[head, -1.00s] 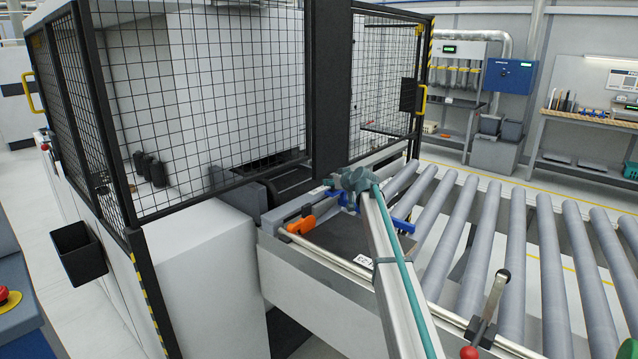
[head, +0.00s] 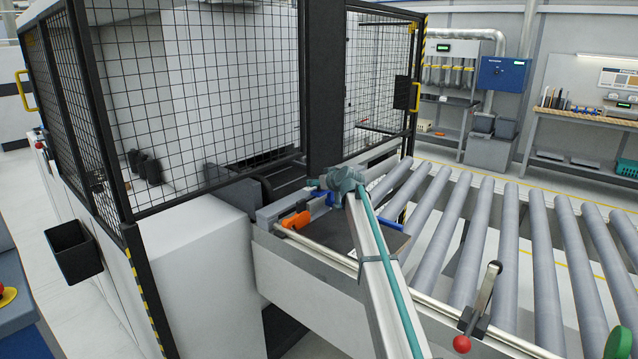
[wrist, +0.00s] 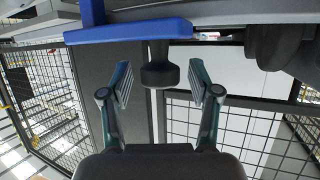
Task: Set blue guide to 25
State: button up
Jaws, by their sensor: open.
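The blue guide (wrist: 130,31) crosses the upper left of the wrist view as a flat blue bar. A dark round knob (wrist: 160,72) hangs beside its lower edge. My gripper (wrist: 160,84) is open, with one finger on each side of the knob and a gap to both; I cannot tell how far the knob reaches between the fingers in depth. In the head view, part of the blue guide (head: 323,196) shows beside my teal wrist, which hides most of it and my fingers. No scale reading is legible.
An orange piece (head: 297,220) sits on the rail left of my wrist. Grey rollers (head: 470,235) run to the right. A red-knobbed lever (head: 478,310) stands at the front. A mesh guard (head: 200,90) rises behind and to the left.

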jog(key=v, duration=1.2)
jog(key=shift+d+f, duration=0.1)
